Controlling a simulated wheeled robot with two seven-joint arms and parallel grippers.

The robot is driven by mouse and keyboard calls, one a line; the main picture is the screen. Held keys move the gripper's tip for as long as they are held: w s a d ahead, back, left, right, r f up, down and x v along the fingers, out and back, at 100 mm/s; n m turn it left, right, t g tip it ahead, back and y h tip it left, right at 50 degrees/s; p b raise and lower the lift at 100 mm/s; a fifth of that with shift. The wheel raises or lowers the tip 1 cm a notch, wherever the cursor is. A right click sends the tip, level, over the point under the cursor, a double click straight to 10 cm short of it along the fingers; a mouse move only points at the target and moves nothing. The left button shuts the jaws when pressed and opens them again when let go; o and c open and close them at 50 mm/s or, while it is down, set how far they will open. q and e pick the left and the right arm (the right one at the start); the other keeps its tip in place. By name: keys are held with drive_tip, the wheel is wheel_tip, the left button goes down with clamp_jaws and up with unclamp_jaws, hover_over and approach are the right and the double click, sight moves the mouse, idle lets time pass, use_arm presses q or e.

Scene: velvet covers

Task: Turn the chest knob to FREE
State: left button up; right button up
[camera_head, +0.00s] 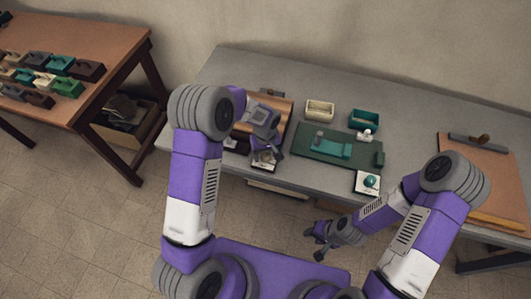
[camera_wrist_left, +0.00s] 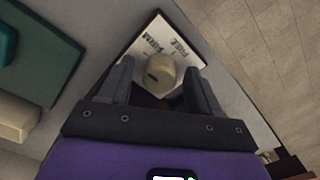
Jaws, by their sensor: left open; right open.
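In the left wrist view a cream round knob (camera_wrist_left: 162,72) with a dark mark on its face sits on a white label plate (camera_wrist_left: 147,40). The plate carries dark lettering that seems to read FIRM and FREE. My left gripper (camera_wrist_left: 160,82) is open, with one finger on each side of the knob; contact is not clear. In the head view my left gripper (camera_head: 265,155) is over the table's front edge and largely hides this knob and plate. My right gripper (camera_head: 318,241) is open and empty in front of the table, away from the knob.
A teal knob (camera_head: 370,181) sits on another white plate to the right. A green board (camera_head: 310,153) with a teal block, a cream box (camera_head: 319,110) and a teal box (camera_head: 364,119) stand on the grey table (camera_head: 410,135). A brown board (camera_head: 480,170) lies far right.

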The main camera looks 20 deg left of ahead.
use_arm(q)
drive_tip(key=c, duration=1)
drive_tip(key=shift+c, duration=0.2)
drive_tip(key=shift+m, duration=0.4)
drive_tip(key=m, duration=0.3)
drive_tip(key=shift+m, duration=0.4)
drive_tip(key=m, duration=0.4)
drive_tip(key=shift+a, duration=0.1)
drive_tip(key=m, duration=0.9)
drive_tip(key=shift+m, duration=0.3)
